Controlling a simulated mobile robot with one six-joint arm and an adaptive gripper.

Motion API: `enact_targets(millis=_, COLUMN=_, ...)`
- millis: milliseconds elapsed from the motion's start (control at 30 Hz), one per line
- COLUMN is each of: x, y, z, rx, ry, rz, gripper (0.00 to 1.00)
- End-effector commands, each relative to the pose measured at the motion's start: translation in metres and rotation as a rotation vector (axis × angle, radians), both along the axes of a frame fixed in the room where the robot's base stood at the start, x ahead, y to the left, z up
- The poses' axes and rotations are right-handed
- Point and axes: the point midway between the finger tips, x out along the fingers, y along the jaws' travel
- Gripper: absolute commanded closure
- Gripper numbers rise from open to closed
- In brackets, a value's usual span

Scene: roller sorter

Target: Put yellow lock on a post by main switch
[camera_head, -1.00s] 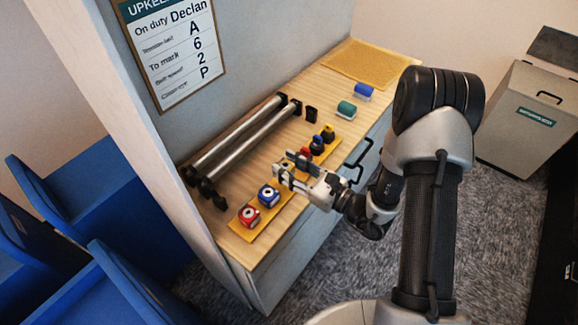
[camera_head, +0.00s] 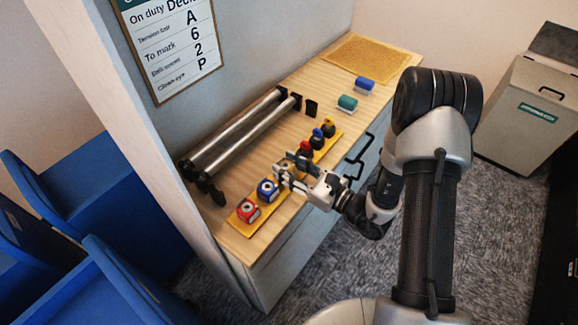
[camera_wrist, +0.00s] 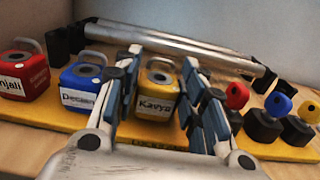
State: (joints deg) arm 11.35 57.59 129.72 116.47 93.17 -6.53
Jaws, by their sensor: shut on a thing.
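The yellow lock (camera_wrist: 155,103) has a grey shackle and a white label reading "Kavya". It stands upright on the yellow strip (camera_wrist: 60,113), at the right end of the lock row. My gripper (camera_wrist: 161,62) has one finger on each side of the lock and is shut on it. In the head view my gripper (camera_head: 284,170) is low over the strip and mostly hides the yellow lock. No post or main switch that I can identify is in view.
A blue lock (camera_head: 267,189) and a red lock (camera_head: 248,213) stand left of my gripper. Red, blue and yellow knobs on black bases (camera_wrist: 262,124) stand close on its right. Metal rollers (camera_head: 236,135) lie behind.

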Motion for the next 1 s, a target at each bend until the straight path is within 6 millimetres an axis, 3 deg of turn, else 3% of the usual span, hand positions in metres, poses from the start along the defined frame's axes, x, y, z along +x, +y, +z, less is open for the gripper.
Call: enact_targets(millis=1000, x=-0.0001, y=-0.0002, z=-0.0085, rx=0.0, ry=-0.001, rz=0.0, gripper=0.9)
